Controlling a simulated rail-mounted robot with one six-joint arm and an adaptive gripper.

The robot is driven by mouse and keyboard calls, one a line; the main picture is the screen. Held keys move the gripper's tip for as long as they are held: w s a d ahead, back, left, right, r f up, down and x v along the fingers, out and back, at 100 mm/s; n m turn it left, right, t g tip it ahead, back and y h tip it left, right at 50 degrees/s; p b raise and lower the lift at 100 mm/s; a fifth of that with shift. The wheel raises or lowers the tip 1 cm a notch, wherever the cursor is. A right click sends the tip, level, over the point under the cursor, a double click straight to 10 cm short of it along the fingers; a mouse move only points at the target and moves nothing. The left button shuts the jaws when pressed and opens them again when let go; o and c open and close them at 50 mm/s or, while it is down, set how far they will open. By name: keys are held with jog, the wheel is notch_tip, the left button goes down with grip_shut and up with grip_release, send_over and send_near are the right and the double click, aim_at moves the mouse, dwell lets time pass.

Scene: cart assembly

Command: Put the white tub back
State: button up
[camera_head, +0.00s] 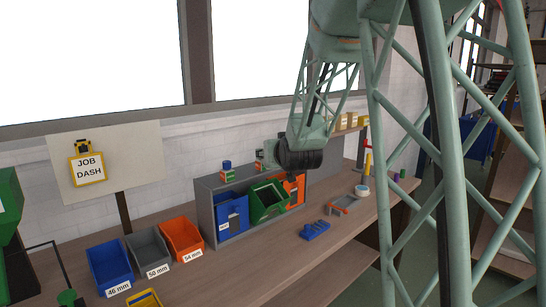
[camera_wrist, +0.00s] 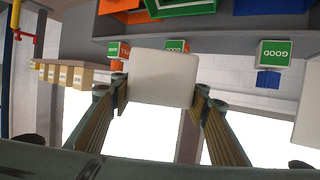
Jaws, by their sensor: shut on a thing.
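In the wrist view my gripper (camera_wrist: 158,98) is shut on a pale, white-grey piece with rounded corners, which looks like the white tub (camera_wrist: 162,78). One finger presses on each side of it. Only one flat face of it shows. In the head view my dark wrist is in front of the grey shelf unit (camera_head: 205,200), near its right end and above the green bin. My fingers and the held tub are hidden there.
The shelf unit holds a blue bin (camera_head: 232,213), a tilted green bin (camera_head: 268,201) and an orange bin. Blue, grey and orange bins (camera_head: 182,238) with size labels stand at left. A blue part (camera_head: 314,230) and a small white-and-blue round thing (camera_head: 361,191) lie on the bench.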

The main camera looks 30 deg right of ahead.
jog(key=shift+a, duration=0.25)
